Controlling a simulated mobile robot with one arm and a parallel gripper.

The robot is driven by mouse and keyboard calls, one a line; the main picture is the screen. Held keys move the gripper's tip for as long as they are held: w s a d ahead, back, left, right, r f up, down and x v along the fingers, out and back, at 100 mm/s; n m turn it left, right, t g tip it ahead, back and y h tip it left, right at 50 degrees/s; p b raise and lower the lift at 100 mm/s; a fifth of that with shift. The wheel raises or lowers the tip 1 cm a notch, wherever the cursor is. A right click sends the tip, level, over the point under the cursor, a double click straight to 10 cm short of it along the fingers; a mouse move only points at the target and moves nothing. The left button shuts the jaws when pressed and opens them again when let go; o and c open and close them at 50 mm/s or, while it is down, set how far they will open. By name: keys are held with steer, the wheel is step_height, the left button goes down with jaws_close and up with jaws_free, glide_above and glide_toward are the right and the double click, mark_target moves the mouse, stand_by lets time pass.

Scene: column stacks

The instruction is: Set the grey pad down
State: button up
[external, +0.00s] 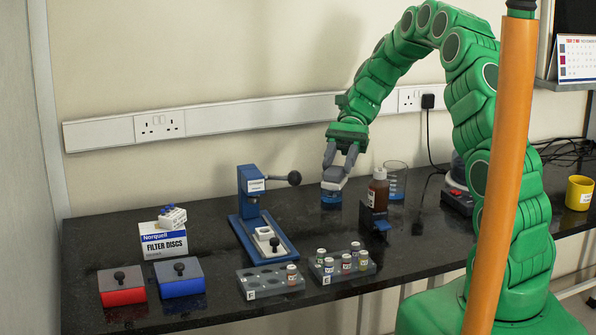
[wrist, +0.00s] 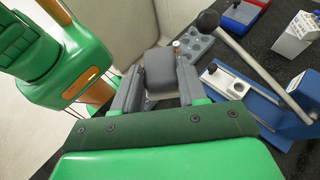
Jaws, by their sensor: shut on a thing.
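My gripper (external: 338,172) is shut on the grey pad, a rounded dark grey block that shows between the two fingers in the wrist view (wrist: 160,72). In the external view the fingers point down over the rear middle of the bench. A pale grey piece shows at their tips, just above a small blue item (external: 331,197). I cannot tell whether the pad touches that item or what lies under the pad.
A blue press (external: 252,205) with a long lever stands to the left. A brown bottle (external: 378,188) on a dark stand and a glass beaker (external: 395,180) are close on the right. Vial racks (external: 270,281) (external: 340,270) are in front. Bare black bench (external: 430,245) lies front right.

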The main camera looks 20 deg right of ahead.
steer(key=w+r+m+t+y, duration=0.2)
steer(key=w+r+m+t, duration=0.45)
steer(key=w, duration=0.35)
steer(key=w+r+m+t+y, duration=0.1)
steer(key=w+r+m+t, duration=0.4)
steer(key=w+m+t, duration=0.4)
steer(key=shift+n+g, duration=0.45)
steer(key=shift+n, duration=0.1)
steer(key=shift+w+d+f, duration=0.1)
steer(key=shift+w+f, duration=0.05)
steer(key=shift+f, duration=7)
steer(key=shift+w+f, duration=0.1)
steer(key=shift+f, duration=7.05)
steer(key=o, duration=1.1)
steer(key=shift+c, duration=0.2)
steer(key=shift+r, duration=0.1)
steer(key=v, duration=1.2)
steer(key=shift+w+d+f, duration=0.1)
steer(key=shift+f, duration=0.15)
